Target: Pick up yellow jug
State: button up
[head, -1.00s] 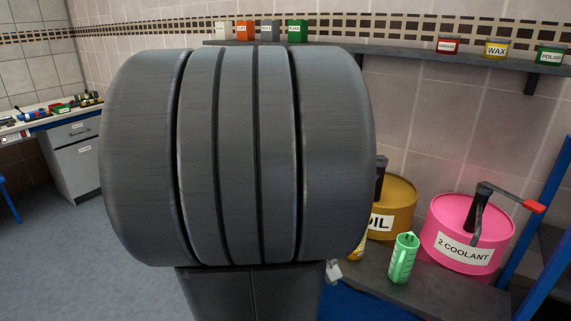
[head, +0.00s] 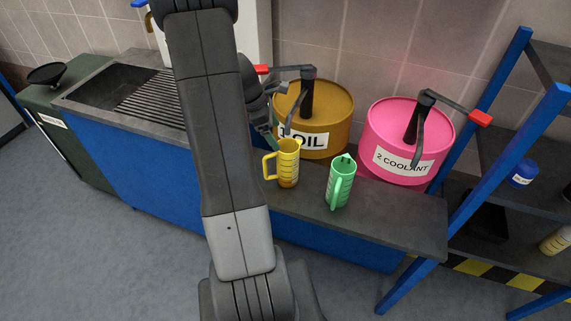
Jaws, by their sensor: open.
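The yellow jug (head: 289,165) stands upright on the dark top of the blue workbench (head: 410,222), in front of the oil drum. Its handle points left. My gripper (head: 270,122) is open, just behind and to the upper left of the jug, partly hidden by my own arm. It appears empty, and I cannot tell whether its fingers touch anything.
A green jug (head: 341,184) stands close to the right of the yellow one. The brown oil drum (head: 333,110) and pink coolant drum (head: 408,140) with pump handles stand behind. A blue shelf rack (head: 480,165) is at right. A slatted drain (head: 135,95) lies at left.

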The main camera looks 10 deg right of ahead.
aim_at(284, 150)
jog(key=shift+a+p+x, duration=0.15)
jog(key=shift+p+x, duration=0.1)
jog(key=shift+x, duration=2.05)
jog(key=shift+a+p+x, duration=0.15)
jog(key=shift+p+x, duration=0.1)
jog(key=shift+x, duration=2)
jog(key=c, duration=1.7)
